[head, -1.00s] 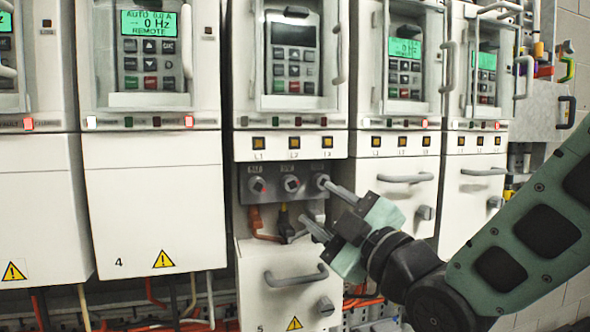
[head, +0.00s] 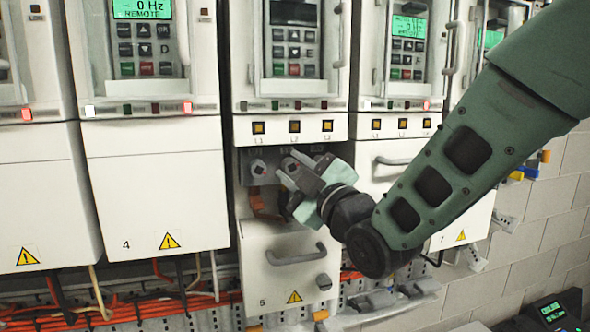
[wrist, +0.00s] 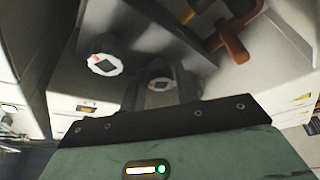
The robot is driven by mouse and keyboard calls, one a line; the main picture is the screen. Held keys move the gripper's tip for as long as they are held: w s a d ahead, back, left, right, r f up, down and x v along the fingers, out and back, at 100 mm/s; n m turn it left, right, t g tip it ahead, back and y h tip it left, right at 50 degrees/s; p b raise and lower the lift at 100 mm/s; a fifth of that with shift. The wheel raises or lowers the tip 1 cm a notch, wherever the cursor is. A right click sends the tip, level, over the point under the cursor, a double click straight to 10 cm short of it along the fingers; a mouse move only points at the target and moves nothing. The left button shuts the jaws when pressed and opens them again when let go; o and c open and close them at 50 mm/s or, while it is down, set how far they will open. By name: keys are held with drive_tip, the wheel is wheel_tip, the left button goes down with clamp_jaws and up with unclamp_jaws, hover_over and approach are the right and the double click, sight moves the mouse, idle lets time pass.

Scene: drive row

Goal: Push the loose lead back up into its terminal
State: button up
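The open cabinet bay (head: 243,170) in the middle holds a row of round terminals with dark square centres. The left terminal (head: 258,168) is clear of my gripper; a pale terminal shows in the wrist view (wrist: 104,64). My gripper (head: 288,170) is in front of the middle terminal (head: 290,164), fingers apart. In the wrist view a round part (wrist: 159,84) shows between the fingers; contact is unclear. An orange lead (head: 262,206) hangs below the left terminal and shows in the wrist view (wrist: 233,43). A dark lead with yellow (wrist: 190,14) is beside it. The loose lead cannot be told.
A lower drawer front with a grey handle (head: 296,255) is below the bay. Closed cabinets (head: 155,190) stand to the left, with orange cables (head: 150,305) underneath. A door handle (head: 337,45) juts out above.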

clamp_jaws()
drive_tip(key=shift+n, duration=0.4)
drive_tip(key=n+g+b, duration=0.2)
drive_tip(key=n+b, duration=0.2)
drive_tip(key=n, duration=0.2)
drive_tip(key=n+g+h+b, duration=0.1)
drive_tip(key=n+b, duration=0.2)
drive_tip(key=shift+r+n+g, duration=0.1)
drive_tip(key=shift+n+g, duration=0.2)
drive_tip(key=shift+r+n+g+h+b, duration=0.1)
drive_tip(key=shift+n+g+h+b, duration=0.25)
drive_tip(key=shift+n+b, duration=0.6)
